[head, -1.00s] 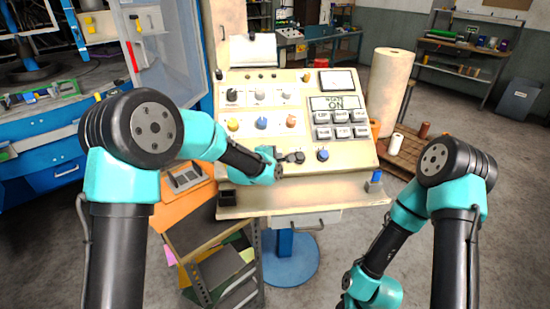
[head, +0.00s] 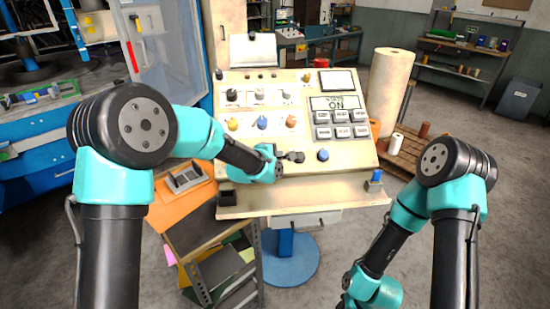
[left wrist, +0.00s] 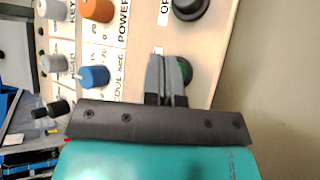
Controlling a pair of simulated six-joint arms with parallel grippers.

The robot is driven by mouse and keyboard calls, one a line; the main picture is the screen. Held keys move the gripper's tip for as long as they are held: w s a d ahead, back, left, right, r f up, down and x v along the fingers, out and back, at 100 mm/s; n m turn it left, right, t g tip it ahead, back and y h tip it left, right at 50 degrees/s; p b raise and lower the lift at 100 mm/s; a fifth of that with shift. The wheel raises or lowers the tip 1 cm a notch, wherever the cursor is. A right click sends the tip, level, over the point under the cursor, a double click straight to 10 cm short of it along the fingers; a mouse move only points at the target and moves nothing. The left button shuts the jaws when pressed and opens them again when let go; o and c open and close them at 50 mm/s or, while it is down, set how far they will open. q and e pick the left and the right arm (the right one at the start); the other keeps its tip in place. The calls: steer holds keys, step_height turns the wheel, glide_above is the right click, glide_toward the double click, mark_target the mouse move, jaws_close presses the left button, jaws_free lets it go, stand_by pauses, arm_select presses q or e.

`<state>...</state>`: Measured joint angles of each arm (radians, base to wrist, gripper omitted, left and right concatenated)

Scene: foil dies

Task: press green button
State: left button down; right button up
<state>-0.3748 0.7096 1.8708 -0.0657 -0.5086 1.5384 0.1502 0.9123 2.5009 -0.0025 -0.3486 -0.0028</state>
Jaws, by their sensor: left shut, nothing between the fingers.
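The green button (left wrist: 187,70) shows in the left wrist view as a dark green rim on the cream control panel, partly covered by my fingers. My left gripper (left wrist: 167,72) is shut and empty, its fingertips at the button's left side in that view. I cannot tell whether they touch it. In the head view my left gripper (head: 287,158) is at the lower middle of the sloping panel (head: 350,170), and the green button is hidden behind it. My right arm hangs at the right; its gripper is out of view.
A black button (left wrist: 190,6) is beside the green one. A blue knob (left wrist: 94,76) and an orange knob (left wrist: 97,9) are to the left. In the head view a blue button (head: 322,155) is right of my gripper, with grey keys (head: 341,124) above. A ledge (head: 330,196) runs below.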

arm_select(q)
steer(key=s+r, duration=0.1)
steer(key=r, duration=0.1)
steer(key=s+r, duration=0.2)
steer(key=shift+d, duration=0.15)
stand_by(0.4)
stand_by(0.5)
